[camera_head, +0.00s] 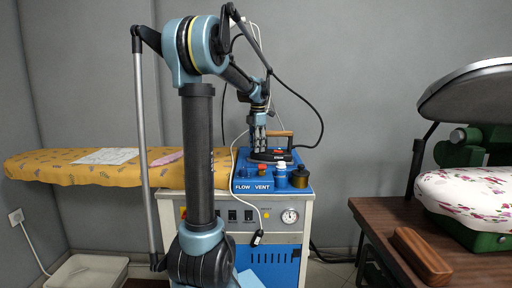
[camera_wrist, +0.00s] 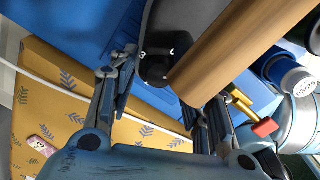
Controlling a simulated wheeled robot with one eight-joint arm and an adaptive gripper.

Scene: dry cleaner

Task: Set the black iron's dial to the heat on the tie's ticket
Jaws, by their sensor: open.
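The black iron (camera_head: 268,156) with a wooden handle (camera_head: 279,134) stands on top of the blue steam unit. In the wrist view, the black iron (camera_wrist: 187,30) fills the upper middle, its wooden handle (camera_wrist: 240,40) crossing diagonally. A dark rounded part with white marks, seemingly the dial (camera_wrist: 155,68), shows there; its setting is not readable. My gripper (camera_head: 259,143) points down beside the iron. In the wrist view my gripper (camera_wrist: 165,100) is open, the dial between and beyond its fingers. A small pink item (camera_head: 167,158) lies on the board; whether it is the tie is unclear.
The yellow ironing board (camera_head: 60,167) carries a white sheet (camera_head: 106,156), too small to read. A cable hangs in front. A wooden table (camera_head: 385,222) with a press is at right.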

